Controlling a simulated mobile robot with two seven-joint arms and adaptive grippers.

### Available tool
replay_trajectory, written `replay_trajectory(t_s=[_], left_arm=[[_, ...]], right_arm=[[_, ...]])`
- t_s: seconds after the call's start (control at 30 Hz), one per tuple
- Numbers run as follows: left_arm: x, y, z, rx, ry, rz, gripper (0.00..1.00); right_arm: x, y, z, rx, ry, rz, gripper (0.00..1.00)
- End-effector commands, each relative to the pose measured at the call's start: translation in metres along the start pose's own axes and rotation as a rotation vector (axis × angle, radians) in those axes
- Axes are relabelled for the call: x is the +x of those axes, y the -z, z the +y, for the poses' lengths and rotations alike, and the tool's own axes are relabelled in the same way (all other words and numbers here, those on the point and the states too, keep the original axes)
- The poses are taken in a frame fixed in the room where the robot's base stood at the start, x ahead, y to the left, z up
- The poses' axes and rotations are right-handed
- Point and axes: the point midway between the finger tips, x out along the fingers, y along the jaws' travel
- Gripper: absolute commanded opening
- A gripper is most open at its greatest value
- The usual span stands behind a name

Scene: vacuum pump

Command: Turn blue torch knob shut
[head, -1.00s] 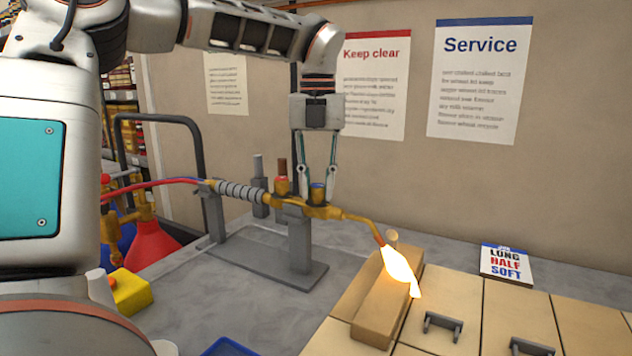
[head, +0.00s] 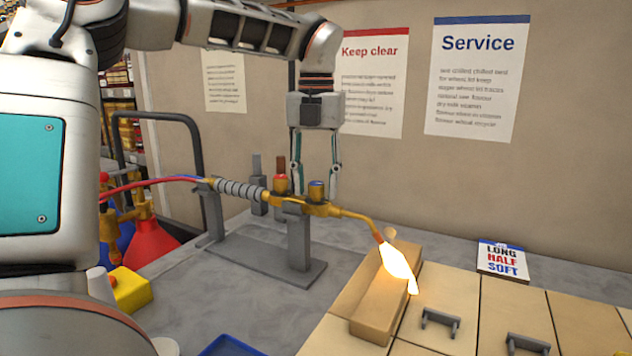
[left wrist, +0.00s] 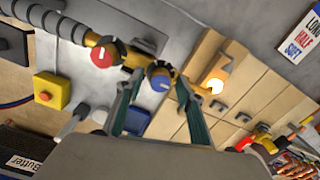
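The blue torch knob (head: 316,188) sits on top of the brass torch body (head: 345,212), held level by a grey stand (head: 299,245). My left gripper (head: 317,190) points down over it, with one finger on each side of the knob. The left wrist view shows the blue knob (left wrist: 160,80) between the two fingers (left wrist: 158,85), with visible gaps, so the gripper looks open. A bright flame (head: 397,262) burns at the torch tip. A red knob (head: 281,183) is just left of the blue one. My right gripper is not in view.
Tan bricks (head: 380,305) lie below the flame. A red hose (head: 150,185) runs left from the torch. A yellow box (head: 130,290) with a button stands at left.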

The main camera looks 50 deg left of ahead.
Motion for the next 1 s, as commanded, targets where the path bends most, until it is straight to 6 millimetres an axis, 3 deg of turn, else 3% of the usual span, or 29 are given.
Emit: replay_trajectory(t_s=[0.43,0.8,1.0], left_arm=[[-0.009,-0.001,0.0,-0.002,0.001,-0.002,0.38],[-0.078,-0.001,-0.001,-0.001,0.001,-0.003,0.38],[-0.106,-0.001,0.0,0.0,-0.001,-0.002,0.38]], right_arm=[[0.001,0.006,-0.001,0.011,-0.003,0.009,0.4],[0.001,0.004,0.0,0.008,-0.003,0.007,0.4],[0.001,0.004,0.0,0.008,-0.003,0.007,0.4]])
